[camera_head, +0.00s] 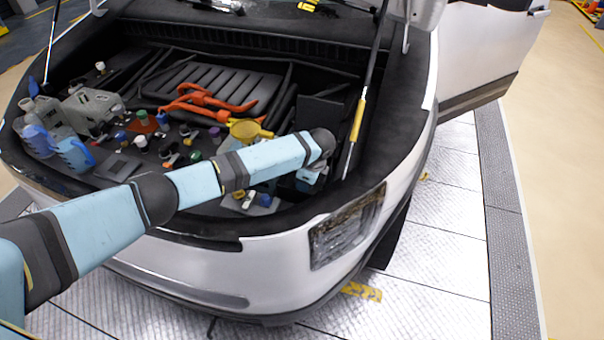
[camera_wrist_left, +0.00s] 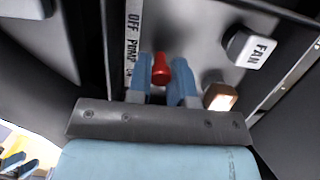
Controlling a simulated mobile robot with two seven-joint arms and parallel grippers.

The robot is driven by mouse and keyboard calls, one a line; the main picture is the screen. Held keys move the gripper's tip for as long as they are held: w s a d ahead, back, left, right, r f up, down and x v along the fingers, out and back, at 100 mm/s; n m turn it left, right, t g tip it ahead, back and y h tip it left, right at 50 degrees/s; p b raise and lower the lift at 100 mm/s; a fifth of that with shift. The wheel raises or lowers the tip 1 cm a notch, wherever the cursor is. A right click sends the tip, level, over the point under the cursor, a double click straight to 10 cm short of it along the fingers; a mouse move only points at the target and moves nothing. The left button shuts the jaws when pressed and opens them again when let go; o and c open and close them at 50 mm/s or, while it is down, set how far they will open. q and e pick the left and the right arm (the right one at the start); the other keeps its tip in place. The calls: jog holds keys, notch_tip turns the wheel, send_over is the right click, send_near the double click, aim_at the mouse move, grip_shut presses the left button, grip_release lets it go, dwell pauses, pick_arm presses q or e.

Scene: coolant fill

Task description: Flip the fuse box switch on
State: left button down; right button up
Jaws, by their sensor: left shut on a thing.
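A red-tipped switch (camera_wrist_left: 161,70) stands out from a grey panel (camera_wrist_left: 200,40) in the left wrist view. A white label strip (camera_wrist_left: 133,40) beside it reads "OFF" and "PUMP", with its lower end hard to read. My left gripper (camera_wrist_left: 161,88) has its two blue fingers on either side of the red switch and is shut on it. In the head view my left gripper (camera_head: 310,178) reaches down into the right front of the engine bay, and its arm and wrist hide the switch. My right gripper is not in view.
A "FAN" switch (camera_wrist_left: 252,50) and a lit orange-white square (camera_wrist_left: 221,97) are on the panel to the right. The bay holds a yellow funnel (camera_head: 250,130), orange cables (camera_head: 205,100) and several caps. A prop rod (camera_head: 357,120) stands just right of my wrist.

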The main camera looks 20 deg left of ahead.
pick_arm(q)
jog(key=shift+d+y+p, duration=0.3)
jog(key=shift+y+p, duration=0.1)
jog(key=shift+y, duration=0.4)
jog(key=shift+f+y, duration=0.1)
jog(key=shift+y, duration=0.2)
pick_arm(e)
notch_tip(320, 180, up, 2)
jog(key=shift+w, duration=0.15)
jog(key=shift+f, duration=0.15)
pick_arm(q)
jog(key=c, duration=1)
grip_release()
jog(key=v, duration=1.3)
jog(key=shift+s+d+r, duration=0.15)
jog(key=shift+d+r, duration=0.1)
jog(key=shift+d, duration=0.15)
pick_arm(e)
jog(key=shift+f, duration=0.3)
